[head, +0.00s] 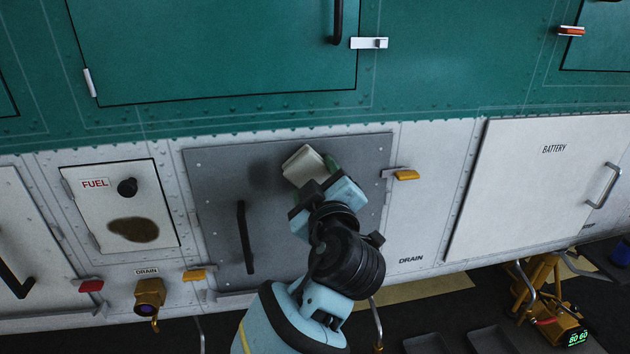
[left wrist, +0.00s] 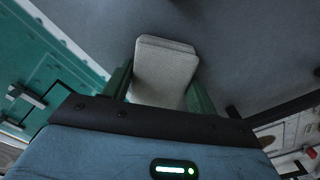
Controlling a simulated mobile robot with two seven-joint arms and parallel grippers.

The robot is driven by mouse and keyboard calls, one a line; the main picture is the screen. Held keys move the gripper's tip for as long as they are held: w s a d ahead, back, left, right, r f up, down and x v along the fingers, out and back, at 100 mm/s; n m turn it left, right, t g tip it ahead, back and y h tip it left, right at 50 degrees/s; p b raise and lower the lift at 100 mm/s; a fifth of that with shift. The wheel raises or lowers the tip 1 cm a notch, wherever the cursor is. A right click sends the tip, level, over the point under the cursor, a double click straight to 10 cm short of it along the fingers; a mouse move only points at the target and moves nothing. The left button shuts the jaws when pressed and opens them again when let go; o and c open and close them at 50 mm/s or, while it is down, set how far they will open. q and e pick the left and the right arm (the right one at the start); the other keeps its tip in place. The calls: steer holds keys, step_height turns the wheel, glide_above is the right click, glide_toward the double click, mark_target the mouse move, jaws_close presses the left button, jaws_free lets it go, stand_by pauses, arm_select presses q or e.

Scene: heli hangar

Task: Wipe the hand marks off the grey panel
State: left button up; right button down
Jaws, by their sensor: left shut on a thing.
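The grey panel (head: 215,215) is set in the white lower hull, with a black vertical handle (head: 245,237) on its left half. My left gripper (head: 318,176) is shut on a pale, block-shaped pad (head: 303,166) at the panel's upper middle. The pad also shows between the green fingers in the left wrist view (left wrist: 165,72), against the grey surface. I cannot tell whether it touches the panel. A dark smudge (head: 264,174) lies just left of the pad; it may be a mark or partly shadow. My arm hides the panel's lower right. My right gripper is out of view.
A white FUEL panel (head: 90,208) with a black knob and a brown stain (head: 133,230) is at left. Yellow-tipped latches (head: 407,175) flank the grey panel. A BATTERY door (head: 530,190) is at right. A yellow stand (head: 540,290) is on the floor.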

mark_target(292, 183)
arm_select(q)
steer(key=shift+s+a+p, duration=0.15)
steer(key=shift+s+a, duration=0.1)
steer(key=shift+a, duration=0.75)
steer(key=shift+s+a+p, duration=0.15)
steer(key=shift+s+a, duration=0.1)
steer(key=shift+a, duration=0.75)
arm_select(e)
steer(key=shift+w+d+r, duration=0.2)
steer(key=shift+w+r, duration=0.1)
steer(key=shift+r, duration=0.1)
